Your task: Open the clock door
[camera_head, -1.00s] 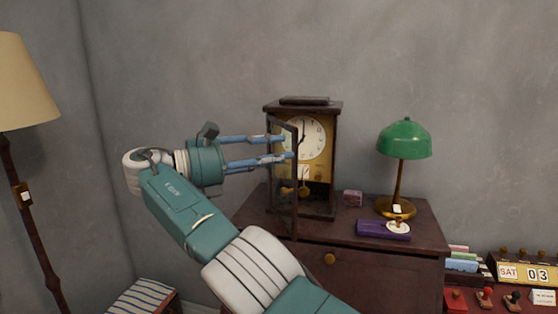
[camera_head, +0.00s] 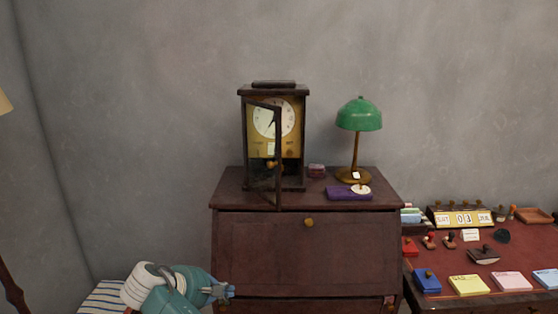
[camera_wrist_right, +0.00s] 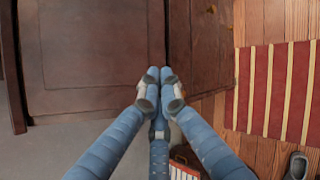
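A dark wooden clock (camera_head: 299,140) with a white dial and brass lower panel stands upright on a brown cabinet. Its framed door (camera_head: 278,150) stands open, swung out toward me from the left side of the case. The door's edge crosses in front of the dial. My right gripper (camera_head: 223,292) is low in front of the cabinet, well below and apart from the clock. In the right wrist view my blue fingers (camera_wrist_right: 160,77) are drawn together at the tips with nothing between them. My left gripper is not in view.
The cabinet (camera_head: 260,245) also bears a green lamp (camera_head: 359,115), a purple case (camera_head: 345,193) and a small box (camera_head: 317,171). A red-topped desk (camera_head: 450,265) with stamps and notepads stands at right. The wrist view shows a striped rug (camera_wrist_right: 275,90) on wooden floor.

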